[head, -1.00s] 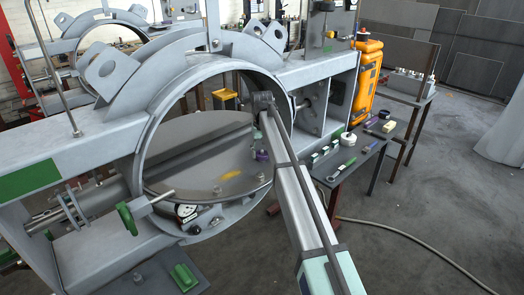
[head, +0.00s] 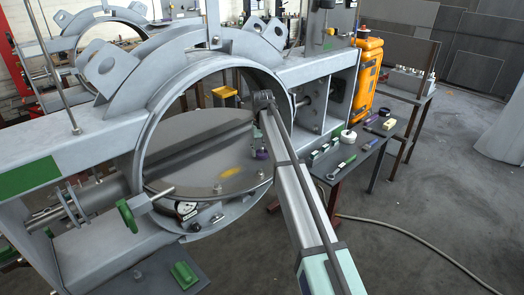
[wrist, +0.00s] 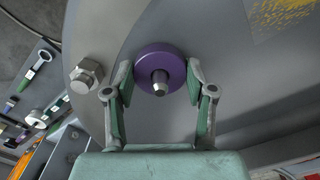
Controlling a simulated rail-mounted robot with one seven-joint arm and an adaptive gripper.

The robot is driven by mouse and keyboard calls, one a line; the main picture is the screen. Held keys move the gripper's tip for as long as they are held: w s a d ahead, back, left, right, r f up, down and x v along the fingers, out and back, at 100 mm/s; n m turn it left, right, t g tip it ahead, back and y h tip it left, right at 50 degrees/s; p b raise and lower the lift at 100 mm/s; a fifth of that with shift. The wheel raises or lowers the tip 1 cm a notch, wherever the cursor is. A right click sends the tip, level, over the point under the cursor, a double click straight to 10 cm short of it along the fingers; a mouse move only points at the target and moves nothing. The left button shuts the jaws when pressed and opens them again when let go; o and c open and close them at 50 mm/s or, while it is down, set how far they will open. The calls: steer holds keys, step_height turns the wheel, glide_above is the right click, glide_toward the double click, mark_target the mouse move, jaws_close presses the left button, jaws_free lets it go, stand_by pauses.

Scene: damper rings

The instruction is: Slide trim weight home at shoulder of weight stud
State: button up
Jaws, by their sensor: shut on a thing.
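The trim weight, a purple ring (wrist: 150,58), sits around the weight stud (wrist: 160,80) in the wrist view, with the stud's pale tip sticking out through its hole. My gripper (wrist: 160,76) has one finger on each side of the ring and is shut on it. The stud's shoulder is hidden behind the ring, so I cannot tell whether the two touch. In the head view the purple weight (head: 262,154) shows small beside my arm, at the right part of the round grey disc (head: 190,150); my fingers are mostly hidden there.
A hex nut on a bolt (wrist: 86,76) stands on the disc close to my left finger in the wrist view. The large ring frame (head: 150,125) surrounds the disc. A dark bench (head: 365,160) at the right holds tools, a white roll and small blocks.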

steer(key=o, duration=1.5)
step_height(320, 180, up, 12)
steer(key=shift+r, duration=0.1)
